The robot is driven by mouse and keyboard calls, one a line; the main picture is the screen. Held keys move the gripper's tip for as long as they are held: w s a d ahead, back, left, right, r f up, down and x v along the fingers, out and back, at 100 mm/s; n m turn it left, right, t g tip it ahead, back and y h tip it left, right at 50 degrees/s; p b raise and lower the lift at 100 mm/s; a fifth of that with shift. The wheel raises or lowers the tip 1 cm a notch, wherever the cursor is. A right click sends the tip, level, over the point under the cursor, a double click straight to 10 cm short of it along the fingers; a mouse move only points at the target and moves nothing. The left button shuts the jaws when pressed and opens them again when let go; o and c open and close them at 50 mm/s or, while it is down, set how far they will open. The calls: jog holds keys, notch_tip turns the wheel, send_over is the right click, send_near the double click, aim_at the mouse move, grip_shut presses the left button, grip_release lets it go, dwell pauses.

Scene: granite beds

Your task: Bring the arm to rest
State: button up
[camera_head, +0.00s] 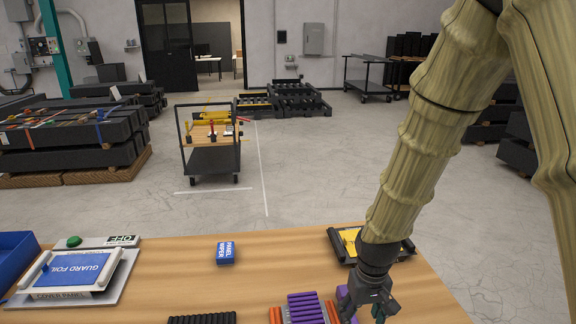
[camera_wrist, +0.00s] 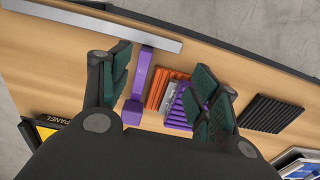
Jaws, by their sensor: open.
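My gripper (camera_head: 362,303) is at the near edge of the wooden bench, low over the right part. In the wrist view my gripper (camera_wrist: 160,88) has its two dark green padded fingers wide apart with nothing between them touching both. Below the fingers are a purple bar-shaped piece (camera_wrist: 141,80) and a purple ribbed block (camera_wrist: 183,105) beside an orange ribbed block (camera_wrist: 165,85). In the head view the purple ribbed block (camera_head: 304,308) is left of my gripper. My sleeved arm comes down from the upper right. The gap between fingers and bench is hard to judge.
On the wooden bench (camera_head: 180,275) stand a GUARD FOIL panel (camera_head: 75,270), a blue PANEL WIPER pack (camera_head: 225,253), a black tray with yellow contents (camera_head: 345,238) beside my forearm, and a black ribbed block (camera_head: 202,319). A cart (camera_head: 213,160) stands on the floor beyond. The bench middle is mostly clear.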

jog(key=s+d+f+m, duration=0.1)
jog(key=s+d+f, duration=0.1)
jog(key=s+f, duration=1.1)
jog(key=s+d+f+m, duration=0.1)
jog(key=s+d+f, duration=0.2)
jog(key=s+f, duration=1)
notch_tip(320, 180, down, 4)
jog(key=shift+s+d+r, duration=0.15)
jog(key=shift+d+r, duration=0.05)
jog(key=shift+d, duration=0.1)
dwell(0.7)
